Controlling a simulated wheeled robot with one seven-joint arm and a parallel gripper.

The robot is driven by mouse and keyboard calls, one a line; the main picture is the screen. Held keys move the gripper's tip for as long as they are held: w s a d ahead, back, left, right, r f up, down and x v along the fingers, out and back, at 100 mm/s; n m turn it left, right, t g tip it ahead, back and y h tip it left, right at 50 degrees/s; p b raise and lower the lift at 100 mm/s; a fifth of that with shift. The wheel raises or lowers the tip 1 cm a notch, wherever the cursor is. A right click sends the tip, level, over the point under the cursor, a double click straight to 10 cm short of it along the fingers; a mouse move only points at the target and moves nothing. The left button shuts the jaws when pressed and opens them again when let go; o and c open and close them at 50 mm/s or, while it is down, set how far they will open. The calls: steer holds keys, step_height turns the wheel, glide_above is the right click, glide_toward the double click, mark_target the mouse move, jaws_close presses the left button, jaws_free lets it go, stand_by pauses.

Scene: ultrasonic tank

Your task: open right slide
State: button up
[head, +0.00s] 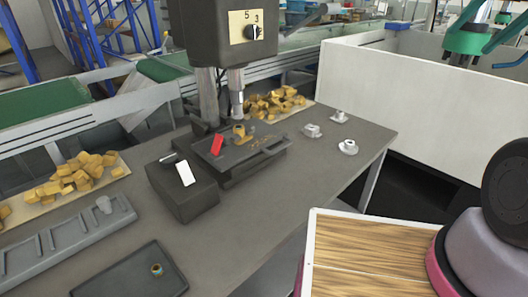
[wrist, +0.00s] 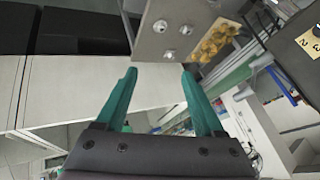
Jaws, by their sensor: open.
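My gripper (wrist: 158,75) shows in the wrist view with its two teal fingers spread wide and nothing between them. It points over a pale wall panel and the grey bench edge, touching neither as far as I can tell. I cannot make out a part that is clearly the right slide in either view. The grey bench machine (head: 220,30) with a numbered dial stands in the head view. Its dark base plate carries a red piece (head: 217,145), and a dark box with a white piece (head: 186,173) stands beside it.
The bench (head: 270,200) holds yellow blocks (head: 270,104), small metal fittings (head: 347,147), a grey slotted tray (head: 70,235) and a black tray (head: 115,285). A white wall (head: 400,95) stands behind its right end. A wood-topped surface (head: 365,255) is at lower right. The bench front is clear.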

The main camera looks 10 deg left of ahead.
steer(key=c, duration=0.3)
steer(key=w+a+f+n+g+y, duration=0.5)
steer(key=w+a+f+g, duration=0.3)
steer(key=w+a+f, duration=0.6)
steer(key=g+y, duration=0.3)
steer(key=y, duration=0.6)
glide_toward(282, 146)
steer(key=shift+d+f, duration=0.15)
steer(key=shift+f, duration=0.15)
steer(key=x, duration=1)
steer(key=shift+a+f, duration=0.1)
steer(key=shift+a, duration=0.15)
